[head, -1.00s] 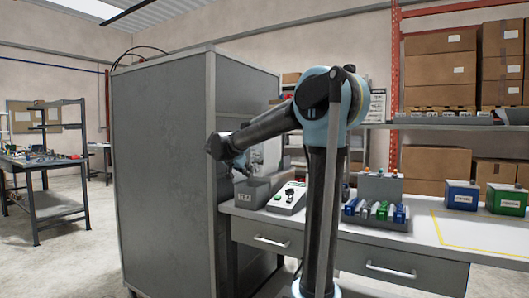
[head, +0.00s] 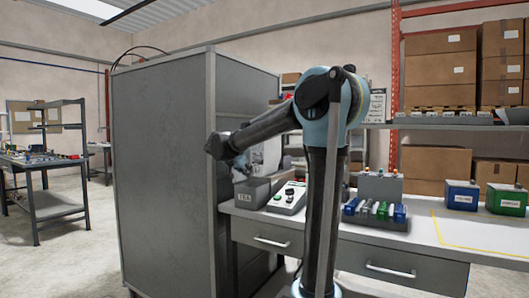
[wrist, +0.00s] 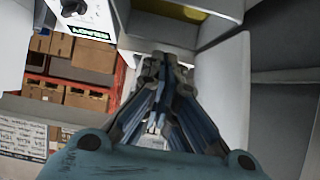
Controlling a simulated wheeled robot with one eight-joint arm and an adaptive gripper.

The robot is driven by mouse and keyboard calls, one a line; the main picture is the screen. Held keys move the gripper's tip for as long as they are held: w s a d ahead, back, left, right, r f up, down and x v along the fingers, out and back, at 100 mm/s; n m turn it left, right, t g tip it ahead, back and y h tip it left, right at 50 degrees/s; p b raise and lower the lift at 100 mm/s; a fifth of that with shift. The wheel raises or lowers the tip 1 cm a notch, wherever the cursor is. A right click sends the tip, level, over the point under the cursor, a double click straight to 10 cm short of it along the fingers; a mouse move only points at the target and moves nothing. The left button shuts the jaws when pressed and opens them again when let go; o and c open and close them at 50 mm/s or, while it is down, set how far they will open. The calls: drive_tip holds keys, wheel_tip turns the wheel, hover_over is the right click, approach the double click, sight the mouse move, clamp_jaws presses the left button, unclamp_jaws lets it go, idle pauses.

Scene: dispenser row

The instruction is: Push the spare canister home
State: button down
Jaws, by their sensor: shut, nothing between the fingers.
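My gripper (wrist: 165,62) is shut and empty, with its fingertips close together in the wrist view. They are in front of the open mouth of a pale grey compartment (wrist: 160,47). A yellow surface (wrist: 185,11) shows inside it; I cannot tell what it is. In the head view my gripper (head: 241,168) is just above a grey bin labelled TEA (head: 252,194), beside the tall cabinet. Whether it touches anything cannot be told. I cannot pick out the spare canister for certain in either view.
A tall grey cabinet (head: 165,170) stands left of the bench. A tray of blue and green pieces (head: 375,223), a blue box (head: 461,196) and a green box (head: 506,200) stand farther right.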

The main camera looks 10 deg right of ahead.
drive_tip(key=shift+w+d, duration=0.1)
idle(0.3)
drive_tip(key=shift+w+d, duration=0.4)
drive_tip(key=shift+w, duration=0.25)
drive_tip(key=shift+s+a, duration=2.45)
drive_tip(key=shift+s, duration=0.7)
drive_tip(key=s+d+f+n+g+y, duration=0.1)
drive_tip(key=s+d+f+n+g, duration=0.1)
drive_tip(key=s+d+f, duration=0.6)
drive_tip(key=s+d+f+n+g+y, duration=0.15)
drive_tip(key=s+d+f, duration=0.4)
drive_tip(key=s, duration=0.55)
drive_tip(key=s+f+n+g+y, duration=0.3)
drive_tip(key=s+f+n+y, duration=0.1)
drive_tip(key=s+f, duration=1.3)
drive_tip(key=s+y, duration=0.1)
drive_tip(key=s, duration=0.1)
drive_tip(key=shift+s+f, duration=0.15)
drive_tip(key=shift+s, duration=0.2)
